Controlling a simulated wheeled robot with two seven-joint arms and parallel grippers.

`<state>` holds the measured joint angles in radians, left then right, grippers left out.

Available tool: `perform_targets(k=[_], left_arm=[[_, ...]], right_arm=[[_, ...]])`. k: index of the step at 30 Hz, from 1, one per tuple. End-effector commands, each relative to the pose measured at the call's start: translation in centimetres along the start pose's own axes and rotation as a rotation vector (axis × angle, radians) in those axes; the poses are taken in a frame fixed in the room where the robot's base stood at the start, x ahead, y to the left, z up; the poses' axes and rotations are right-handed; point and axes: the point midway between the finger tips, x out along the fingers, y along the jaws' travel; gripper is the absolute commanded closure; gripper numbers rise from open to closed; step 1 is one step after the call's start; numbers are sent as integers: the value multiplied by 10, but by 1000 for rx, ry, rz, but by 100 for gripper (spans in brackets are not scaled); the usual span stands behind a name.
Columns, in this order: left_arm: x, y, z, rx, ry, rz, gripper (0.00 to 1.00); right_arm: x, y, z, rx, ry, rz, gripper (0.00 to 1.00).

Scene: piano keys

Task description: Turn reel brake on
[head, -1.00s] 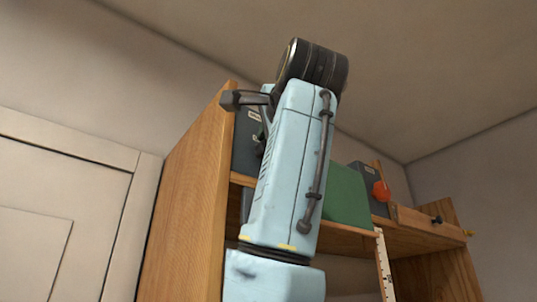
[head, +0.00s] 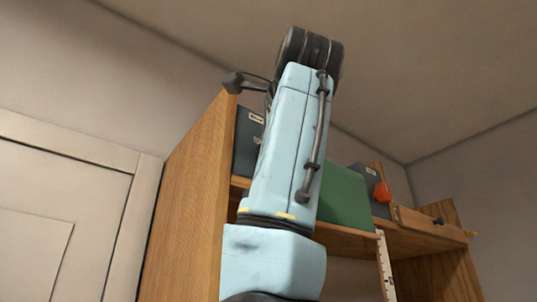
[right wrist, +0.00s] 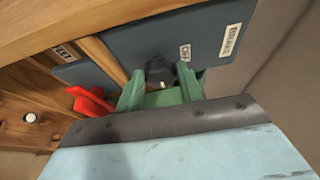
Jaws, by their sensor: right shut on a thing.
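In the right wrist view, a black knob (right wrist: 160,72) with a small white mark is on a dark blue-grey panel (right wrist: 140,42). My right gripper (right wrist: 161,88) has green fingers, one on each side of the knob, and is shut on it. A label (right wrist: 185,52) that seems to read OFF is beside the knob, and another (right wrist: 230,40), perhaps BRAKE, is farther right. The mark's exact direction is hard to read. In the head view, my light blue arm hides the gripper and knob. My left gripper is not in view.
A red part (right wrist: 90,101) lies left of the fingers in the right wrist view. In the head view, a wooden shelf unit (head: 190,190) holds a green panel (head: 345,197) and a red handle (head: 383,192). A pale door (head: 55,215) is at the left.

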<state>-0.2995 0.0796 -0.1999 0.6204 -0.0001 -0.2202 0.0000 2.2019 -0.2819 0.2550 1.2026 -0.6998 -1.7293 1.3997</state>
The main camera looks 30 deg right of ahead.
Motion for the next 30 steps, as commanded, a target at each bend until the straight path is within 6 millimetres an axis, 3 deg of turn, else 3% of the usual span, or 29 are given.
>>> perform_targets(k=[2,3,8,16,20,30], left_arm=[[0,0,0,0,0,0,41],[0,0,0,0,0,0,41],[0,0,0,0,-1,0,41],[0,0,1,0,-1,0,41],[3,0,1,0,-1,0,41],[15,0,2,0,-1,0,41]], right_arm=[[0,-1,-1,3,1,-3,85],[0,-1,-1,3,1,-3,60],[0,0,-1,2,1,-2,41],[-1,0,0,0,0,-1,41],[-10,0,0,1,-1,-4,41],[-83,0,0,1,0,-7,41]])
